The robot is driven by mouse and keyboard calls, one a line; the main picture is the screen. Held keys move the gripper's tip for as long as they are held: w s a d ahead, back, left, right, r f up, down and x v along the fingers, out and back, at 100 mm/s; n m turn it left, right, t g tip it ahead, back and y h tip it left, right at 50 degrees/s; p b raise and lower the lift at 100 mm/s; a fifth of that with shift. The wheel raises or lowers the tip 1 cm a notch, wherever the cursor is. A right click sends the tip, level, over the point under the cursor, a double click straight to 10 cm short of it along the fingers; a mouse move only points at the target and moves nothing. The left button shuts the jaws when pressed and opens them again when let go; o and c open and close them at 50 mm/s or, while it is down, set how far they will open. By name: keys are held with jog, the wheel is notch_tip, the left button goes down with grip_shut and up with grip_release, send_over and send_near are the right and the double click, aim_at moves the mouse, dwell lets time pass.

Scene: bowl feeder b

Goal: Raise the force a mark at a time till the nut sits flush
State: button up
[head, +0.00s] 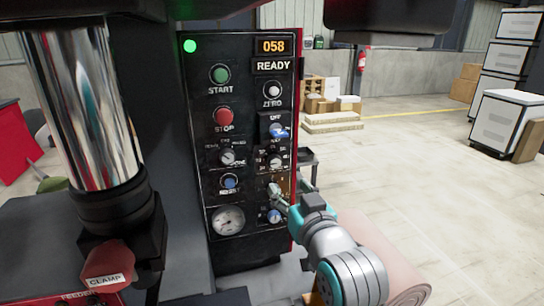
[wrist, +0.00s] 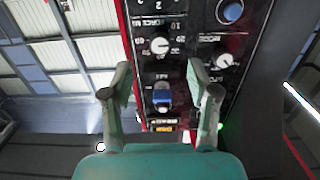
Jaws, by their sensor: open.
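The black control panel (head: 252,205) faces me in the head view, its display (head: 271,46) reading 058 above the word READY. The force knob (head: 275,161) is a small pale dial with marks around it, on the panel's right side. In the wrist view the panel is upside down, and the force knob (wrist: 159,46) shows beyond my fingertips. My gripper (head: 277,192) is in front of the panel's lower right part. In the wrist view my gripper (wrist: 161,82) is open and empty, its fingers apart. I cannot make out the nut in either view.
A blue switch (head: 278,131) sits above the force knob; the mode knob (head: 228,157) is to its left. START (head: 219,74) and STOP (head: 224,117) buttons are higher. The chrome ram (head: 87,110) and red clamp (head: 105,280) stand left.

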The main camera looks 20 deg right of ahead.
aim_at(276, 164)
jog(key=w, duration=1)
jog(key=shift+r, duration=0.35)
grip_shut()
